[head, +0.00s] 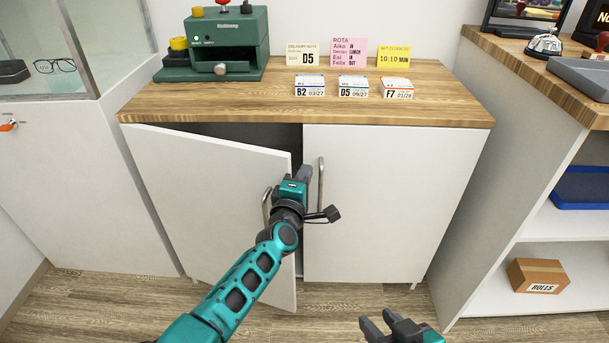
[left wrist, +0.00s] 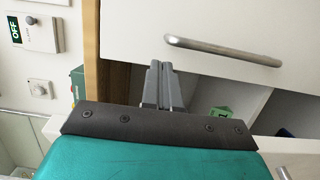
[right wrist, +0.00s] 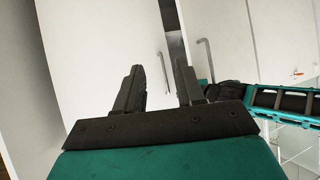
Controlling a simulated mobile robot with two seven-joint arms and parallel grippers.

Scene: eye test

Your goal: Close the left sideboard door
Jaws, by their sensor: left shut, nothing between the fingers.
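The left sideboard door (head: 205,190) is white and stands ajar, its right edge swung out from the cabinet and a dark gap above and beside it. Its bar handle (head: 266,208) is partly behind my left arm. My left gripper (head: 305,173) is shut and empty, at the gap by the door's free edge; I cannot tell whether it touches the door. In the left wrist view its fingers (left wrist: 161,85) are together before the opening. The right sideboard door (head: 385,200) is closed, with a bar handle (head: 320,185). My right gripper (head: 381,321) is open and empty, low in front; its fingers (right wrist: 160,88) are apart.
The wooden top (head: 235,103) bears a green machine (head: 223,45) and several cards. A glass case (head: 45,45) stands left, a shelf unit with a box (head: 538,274) right. A green item (left wrist: 222,114) shows inside the sideboard. The floor before the right door is clear.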

